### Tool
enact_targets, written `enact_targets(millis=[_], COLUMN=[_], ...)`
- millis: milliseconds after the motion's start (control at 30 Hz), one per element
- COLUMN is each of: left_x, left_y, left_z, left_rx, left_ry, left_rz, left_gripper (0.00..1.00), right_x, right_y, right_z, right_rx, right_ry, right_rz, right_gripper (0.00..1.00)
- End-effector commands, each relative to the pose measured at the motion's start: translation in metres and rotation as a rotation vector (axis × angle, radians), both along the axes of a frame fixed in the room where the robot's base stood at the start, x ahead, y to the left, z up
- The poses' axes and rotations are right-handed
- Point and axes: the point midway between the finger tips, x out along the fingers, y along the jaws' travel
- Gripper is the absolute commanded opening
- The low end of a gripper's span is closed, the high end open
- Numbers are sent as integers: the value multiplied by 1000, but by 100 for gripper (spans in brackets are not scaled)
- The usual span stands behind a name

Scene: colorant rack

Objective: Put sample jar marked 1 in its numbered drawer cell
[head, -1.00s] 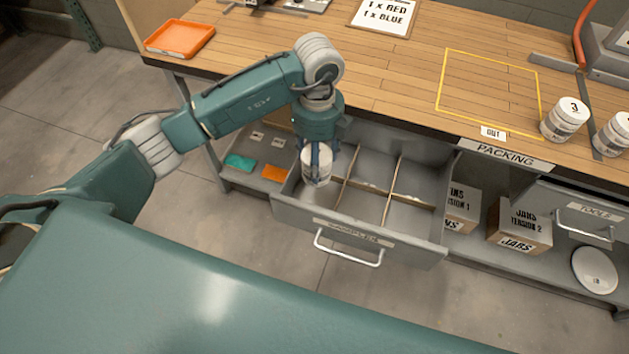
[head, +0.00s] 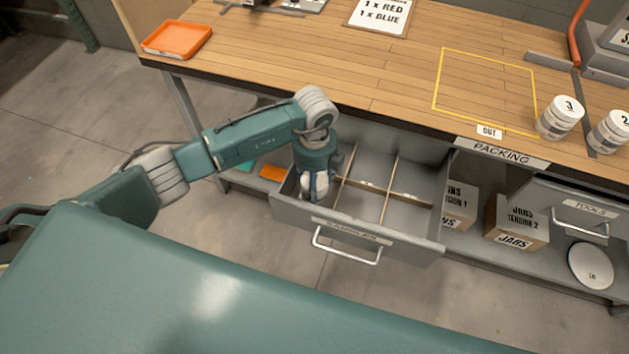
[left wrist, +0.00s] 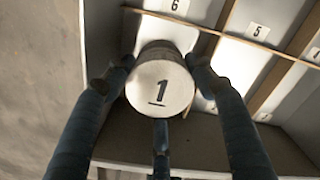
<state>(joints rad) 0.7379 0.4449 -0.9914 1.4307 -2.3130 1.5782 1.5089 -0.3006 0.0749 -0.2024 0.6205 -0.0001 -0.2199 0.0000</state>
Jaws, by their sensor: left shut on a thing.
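The sample jar is white, and its lid reads 1 in the left wrist view (left wrist: 160,90). My left gripper (left wrist: 155,78) is shut around it. In the head view the jar (head: 314,188) is partly hidden by the gripper (head: 318,178), over or inside the front-left cell of the open grey drawer (head: 335,228). I cannot tell whether it touches the cell floor. Cells labelled 6 (left wrist: 175,5) and 5 (left wrist: 260,29) show beyond the jar. The number of the cell under the jar is hidden. My right gripper is not in view.
Thin wooden dividers (head: 388,185) split the drawer; its other visible cells are empty. The workbench (head: 330,55) edge lies just behind the arm. Jars marked 3 (head: 560,117) and 2 (head: 611,132) stand on it at right. Cardboard boxes (head: 516,222) sit on the shelf below.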

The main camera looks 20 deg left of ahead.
Motion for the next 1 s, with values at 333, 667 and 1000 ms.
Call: enact_targets(millis=[333,667,1000], left_x=[0,2,1], left_y=[0,0,0], left_z=[-2,23,94], left_rx=[0,-1,-1], left_ry=[0,-5,-5], left_rz=[1,-1,-1], left_gripper=[63,63,63], right_x=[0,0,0], right_y=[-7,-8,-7], right_z=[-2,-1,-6], right_rx=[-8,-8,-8], right_ry=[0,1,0], right_rz=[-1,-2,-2], right_gripper=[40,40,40])
